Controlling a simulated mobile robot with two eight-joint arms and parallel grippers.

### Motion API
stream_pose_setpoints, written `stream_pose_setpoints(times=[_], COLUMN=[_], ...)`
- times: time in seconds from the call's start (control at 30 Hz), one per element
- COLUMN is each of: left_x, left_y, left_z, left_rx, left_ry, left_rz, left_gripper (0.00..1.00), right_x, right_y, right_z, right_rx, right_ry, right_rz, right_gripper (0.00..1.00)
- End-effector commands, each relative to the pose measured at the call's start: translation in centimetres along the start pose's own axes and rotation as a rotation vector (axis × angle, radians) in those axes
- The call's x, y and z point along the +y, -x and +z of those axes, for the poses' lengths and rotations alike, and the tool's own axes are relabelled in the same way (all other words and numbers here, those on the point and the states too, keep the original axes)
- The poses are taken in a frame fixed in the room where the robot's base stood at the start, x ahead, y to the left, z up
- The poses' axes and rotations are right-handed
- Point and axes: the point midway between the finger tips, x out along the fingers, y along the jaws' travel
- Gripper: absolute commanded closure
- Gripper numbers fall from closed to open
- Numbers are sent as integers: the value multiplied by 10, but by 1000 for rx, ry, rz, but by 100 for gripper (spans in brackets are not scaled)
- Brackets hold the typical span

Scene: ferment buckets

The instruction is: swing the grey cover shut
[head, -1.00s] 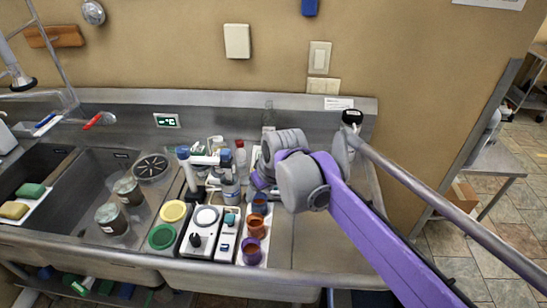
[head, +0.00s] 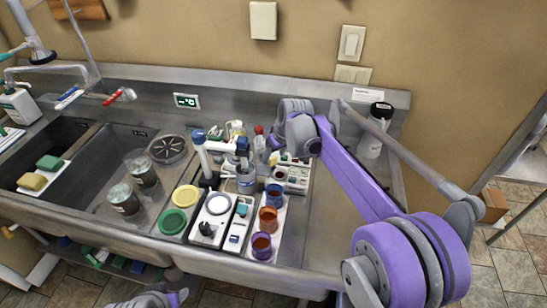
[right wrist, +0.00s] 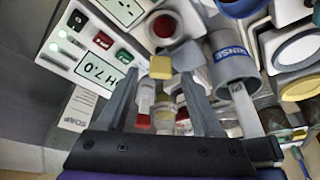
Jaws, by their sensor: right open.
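I cannot pick out a grey cover with certainty in either view. My right gripper (head: 283,155) is over the back of the counter, its fingers mostly hidden by its own wrist. In the right wrist view my right gripper (right wrist: 158,88) is open, with both fingers apart. A small yellow block (right wrist: 160,67) shows between the fingertips, and I see no grip on it. A white panel marked 7.0 (right wrist: 88,55) is left of the fingers; it also shows in the head view (head: 292,180). A grey RINSE cup (right wrist: 232,62) is close right of the fingers. My left gripper's fingers are out of sight.
Orange cups (head: 269,219), a white scale (head: 213,215), a yellow lid (head: 185,196) and a green lid (head: 173,222) crowd the front. A black-capped jar (head: 374,135) stands back right. Sink basins (head: 75,190) are left. Bare steel (head: 315,235) lies right of the cups.

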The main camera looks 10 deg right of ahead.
Motion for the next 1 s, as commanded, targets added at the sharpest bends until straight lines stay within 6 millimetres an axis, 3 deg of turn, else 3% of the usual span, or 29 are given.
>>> stream_pose_setpoints(times=[0.2, 0.5, 0.87, 1.0], left_x=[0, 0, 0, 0], left_y=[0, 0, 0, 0], left_z=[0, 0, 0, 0], left_rx=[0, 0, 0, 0], left_ry=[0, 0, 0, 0], left_rz=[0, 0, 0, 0], left_gripper=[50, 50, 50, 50], right_x=[0, 0, 0, 0], right_y=[-20, -21, -21, -21], right_z=[0, 0, 0, 0], right_rx=[0, 0, 0, 0], right_ry=[0, 0, -1, -1], right_rz=[0, 0, 0, 0], right_gripper=[32, 32, 97, 100])
